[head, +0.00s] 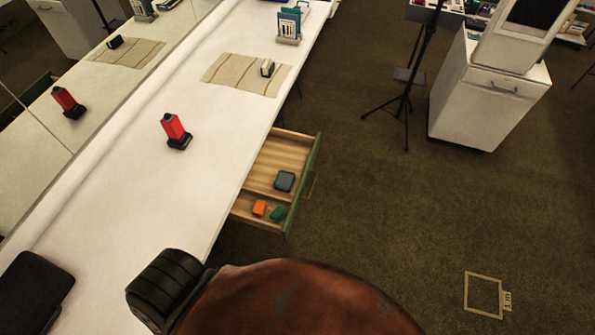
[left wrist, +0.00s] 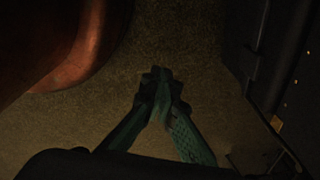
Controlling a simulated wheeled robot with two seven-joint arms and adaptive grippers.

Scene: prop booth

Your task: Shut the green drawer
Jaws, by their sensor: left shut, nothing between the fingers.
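The green drawer (head: 304,187) stands pulled out from under the white counter in the head view. Its green front panel with a small handle faces right. Inside the wooden tray lie a blue-grey box (head: 284,181), an orange block (head: 259,208) and a green block (head: 278,214). My left gripper (left wrist: 160,78) shows in the left wrist view, its teal fingers shut together and empty over the dark carpet. It does not show in the head view, so its distance from the drawer is unclear. My right gripper is in neither view.
A tripod (head: 403,100) and white cabinet (head: 488,105) stand at upper right. Carpet right of the drawer is clear.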

